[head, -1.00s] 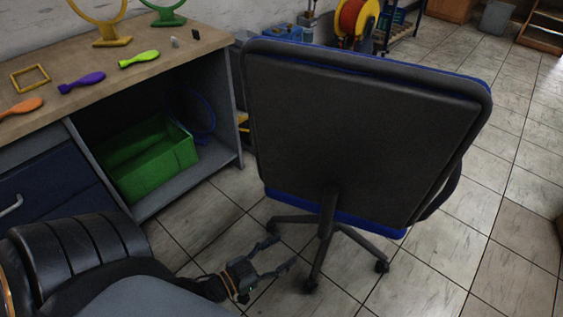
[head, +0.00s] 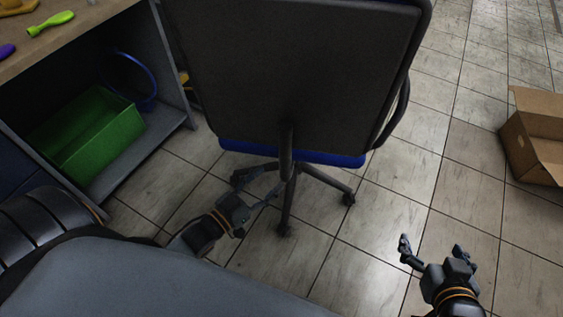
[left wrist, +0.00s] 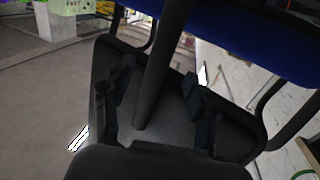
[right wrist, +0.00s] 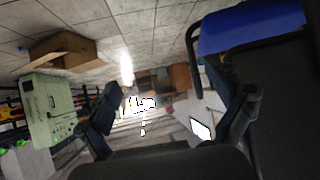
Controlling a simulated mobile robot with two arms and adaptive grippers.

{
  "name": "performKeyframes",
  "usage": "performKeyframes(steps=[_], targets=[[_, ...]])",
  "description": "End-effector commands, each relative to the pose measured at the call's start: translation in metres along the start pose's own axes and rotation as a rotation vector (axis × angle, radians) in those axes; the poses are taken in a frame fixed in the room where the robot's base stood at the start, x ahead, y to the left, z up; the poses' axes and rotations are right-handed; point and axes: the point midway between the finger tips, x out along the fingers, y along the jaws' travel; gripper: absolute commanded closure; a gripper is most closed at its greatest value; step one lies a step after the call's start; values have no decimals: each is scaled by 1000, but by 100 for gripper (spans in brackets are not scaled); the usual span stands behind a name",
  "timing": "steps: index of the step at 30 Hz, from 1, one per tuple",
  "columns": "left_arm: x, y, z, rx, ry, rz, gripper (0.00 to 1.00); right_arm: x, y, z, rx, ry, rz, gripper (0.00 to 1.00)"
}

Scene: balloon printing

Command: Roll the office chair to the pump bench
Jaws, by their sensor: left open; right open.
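The office chair (head: 295,75) stands in front of me with its dark backrest towards me. Its blue seat edge (head: 340,159) and wheeled base show below. My left gripper (head: 258,189) is open, low behind the chair, close to its central post. In the left wrist view the chair's dark upright post (left wrist: 160,70) runs between the open fingers; contact cannot be told. My right gripper (head: 432,248) is open and empty, to the right of the chair and apart from it. The chair's blue seat (right wrist: 250,28) shows in the right wrist view. I cannot identify the pump bench.
A workbench (head: 85,32) with a green crate (head: 120,127) on its lower shelf stands at the left. A cardboard box (head: 535,140) lies on the floor at the right. Tiled floor between chair and box is clear.

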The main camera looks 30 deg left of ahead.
Motion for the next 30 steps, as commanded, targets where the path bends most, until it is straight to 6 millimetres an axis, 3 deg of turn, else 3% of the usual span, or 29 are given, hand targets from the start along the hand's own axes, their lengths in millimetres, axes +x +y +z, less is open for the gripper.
performKeyframes(steps=[6, 12, 25, 26, 30], targets=[[42, 0, 1, 1, 3, 0, 42, 5, -6, -40, -1, 211, -13, 8], [64, 0, 1, 0, 0, 1, 42, 1, -9, -65, -1, 339, -21, 8], [72, 0, 0, 0, -1, 0, 42, -2, -10, -75, 0, 388, -23, 8], [72, 0, 0, 0, -1, 0, 44, -2, -10, -74, 0, 388, -23, 8], [72, 0, 0, 0, -1, 0, 73, -2, -10, -74, 0, 387, -23, 8]])
